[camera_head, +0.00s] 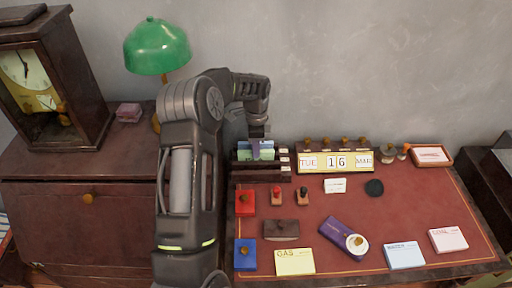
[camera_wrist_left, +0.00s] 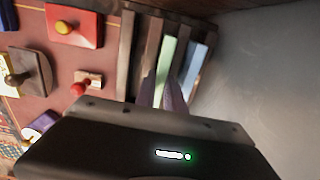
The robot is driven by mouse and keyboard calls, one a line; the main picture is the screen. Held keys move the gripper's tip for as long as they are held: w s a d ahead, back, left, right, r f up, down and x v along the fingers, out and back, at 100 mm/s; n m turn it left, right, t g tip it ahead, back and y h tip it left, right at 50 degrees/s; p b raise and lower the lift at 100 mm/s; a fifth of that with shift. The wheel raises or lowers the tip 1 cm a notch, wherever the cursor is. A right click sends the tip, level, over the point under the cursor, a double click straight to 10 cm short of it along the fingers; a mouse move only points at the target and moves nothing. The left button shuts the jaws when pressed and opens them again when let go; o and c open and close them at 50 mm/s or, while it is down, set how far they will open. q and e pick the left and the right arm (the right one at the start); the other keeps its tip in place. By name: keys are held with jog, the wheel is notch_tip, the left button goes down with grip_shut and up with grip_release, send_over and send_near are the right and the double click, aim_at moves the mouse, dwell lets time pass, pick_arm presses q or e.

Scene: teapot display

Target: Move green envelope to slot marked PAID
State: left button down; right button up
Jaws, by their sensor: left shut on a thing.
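The green envelope (camera_wrist_left: 165,68) stands upright in the dark letter rack (camera_head: 262,179) at the desk's back left, and it also shows in the head view (camera_head: 267,153). My left gripper (camera_head: 256,149) reaches down to the rack from above. In the left wrist view its fingers (camera_wrist_left: 163,96) are shut on the green envelope near its edge. A blue envelope (camera_wrist_left: 194,65) stands in a slot beside it. The rack has small white labels (camera_head: 284,160), too small to read, so I cannot tell which slot is marked PAID. My right gripper is not in view.
A calendar block (camera_head: 336,162) stands right of the rack. Red (camera_head: 245,203) and blue (camera_head: 245,254) stamp pads, stamps (camera_head: 277,196) and paper cards (camera_head: 295,262) lie on the desk. A green lamp (camera_head: 157,47) and clock (camera_head: 50,80) stand left.

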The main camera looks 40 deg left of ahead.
pick_arm(q)
jog(key=c, duration=1.9)
grip_release()
jog(key=shift+f, duration=0.2)
jog(key=o, duration=0.5)
jog(key=shift+r, duration=0.1)
jog(key=shift+c, duration=0.2)
jog(key=shift+r, duration=0.15)
notch_tip(320, 180, up, 12)
jog(key=b, duration=0.1)
jog(key=shift+b, duration=0.3)
